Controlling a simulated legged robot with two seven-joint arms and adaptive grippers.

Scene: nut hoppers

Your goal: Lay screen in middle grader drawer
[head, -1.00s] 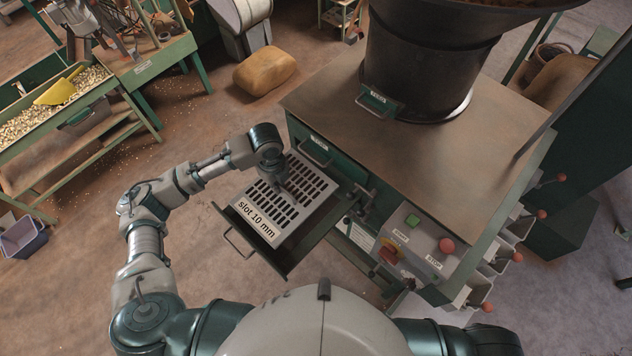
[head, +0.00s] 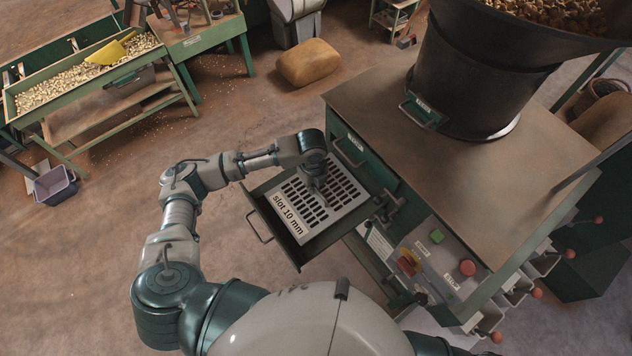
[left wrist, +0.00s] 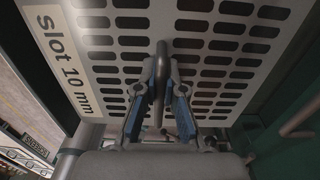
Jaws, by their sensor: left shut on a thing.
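The screen (head: 293,222) is a light grey slotted plate labelled "slot 10 mm". It lies roughly level at the pulled-out drawer (head: 296,258) of the green grader, within its outline. I cannot tell whether it rests on the drawer floor or is slightly above it. My left gripper (head: 319,186) is over the middle of the screen. In the left wrist view its blue-padded fingers (left wrist: 160,100) are shut on the upright handle (left wrist: 161,62) of the screen (left wrist: 208,58). My right gripper is not seen.
The grader's top (head: 375,95) carries a dark hopper (head: 470,80). Its control panel (head: 440,255), with green and red buttons, is right of the drawer. A tan sack (head: 308,64), a nut table (head: 90,80) and a bin (head: 55,188) stand to the left. Floor left of the drawer is clear.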

